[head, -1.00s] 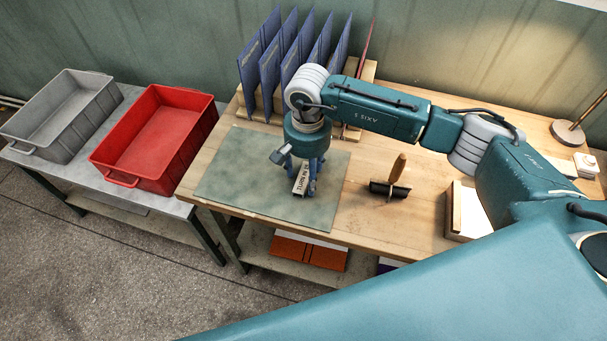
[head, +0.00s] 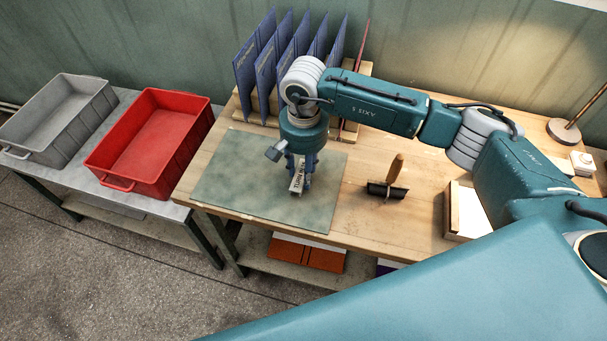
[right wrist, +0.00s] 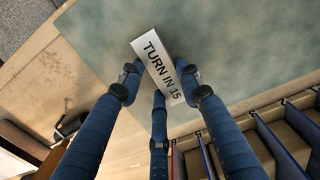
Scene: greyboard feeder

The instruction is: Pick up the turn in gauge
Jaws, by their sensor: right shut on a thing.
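The turn in gauge is a pale strip with dark lettering (head: 298,178). In the right wrist view it reads "TURN IN 15" (right wrist: 160,66). My right gripper (head: 301,181) is over the green mat (head: 230,180) with its fingers closed around the gauge. In the right wrist view the blue fingers (right wrist: 163,88) press against the gauge from its sides. Part of the gauge is hidden by the fingers. I cannot tell clearly whether it touches the mat. My left gripper is not in view.
Blue boards (head: 256,70) stand in a wooden rack behind the mat. A red crate (head: 150,140) and a grey crate (head: 58,115) sit on the left table. The mat's left part is clear.

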